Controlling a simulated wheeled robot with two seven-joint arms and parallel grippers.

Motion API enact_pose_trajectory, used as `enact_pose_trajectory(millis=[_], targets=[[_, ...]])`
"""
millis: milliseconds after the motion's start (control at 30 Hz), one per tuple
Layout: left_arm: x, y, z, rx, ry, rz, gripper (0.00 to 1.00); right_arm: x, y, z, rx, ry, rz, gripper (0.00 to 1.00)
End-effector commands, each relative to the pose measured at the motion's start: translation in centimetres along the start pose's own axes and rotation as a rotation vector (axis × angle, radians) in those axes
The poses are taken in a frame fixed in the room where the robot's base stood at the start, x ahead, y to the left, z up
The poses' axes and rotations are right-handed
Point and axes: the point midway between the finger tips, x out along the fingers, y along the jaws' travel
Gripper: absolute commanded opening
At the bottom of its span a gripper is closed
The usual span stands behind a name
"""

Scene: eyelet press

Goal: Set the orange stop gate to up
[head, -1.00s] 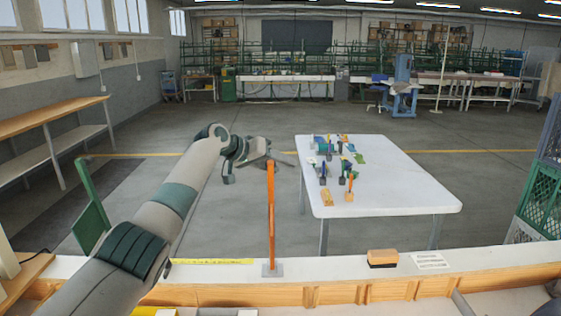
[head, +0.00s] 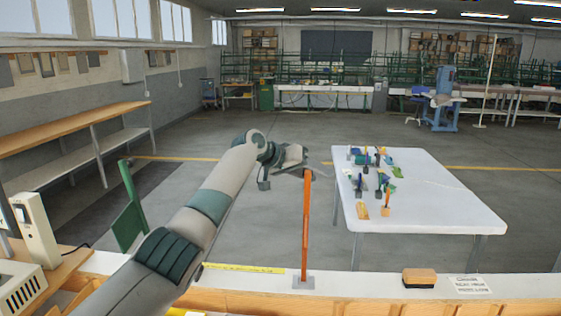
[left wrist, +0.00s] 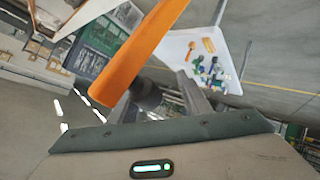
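The orange stop gate (head: 306,230) is a thin bar standing upright from a small grey base on the white ledge in the head view. In the left wrist view, the orange bar (left wrist: 145,45) crosses the upper middle close to the camera, its end overlapping the fingers' left side. My left gripper (head: 310,172) is at the top of the bar. Its fingers (left wrist: 168,98) look apart in the left wrist view, with background between them. I cannot tell whether they touch the bar. My right gripper is not in view.
A wooden-edged ledge (head: 370,298) runs along the front, with an orange-topped block (head: 420,277) and a printed card (head: 469,285) on it. A green panel (head: 129,222) stands left of my arm. A white table (head: 440,210) with small tools stands beyond. Floor between is clear.

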Motion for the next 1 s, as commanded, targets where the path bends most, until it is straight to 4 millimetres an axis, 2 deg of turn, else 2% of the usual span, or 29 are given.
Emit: enact_pose_trajectory(millis=[267,700,900,1000], targets=[[-3.5,-0.5,0.2,0.002,0.005,-0.006,0.41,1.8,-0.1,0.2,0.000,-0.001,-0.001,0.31],[-12.2,-0.3,0.2,0.002,0.003,-0.005,0.41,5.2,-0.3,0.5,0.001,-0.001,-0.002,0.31],[-15.0,-0.1,0.2,0.002,0.002,-0.004,0.41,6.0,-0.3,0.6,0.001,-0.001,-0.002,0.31],[-15.8,0.0,0.1,0.001,0.001,-0.003,0.41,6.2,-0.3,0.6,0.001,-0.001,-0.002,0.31]])
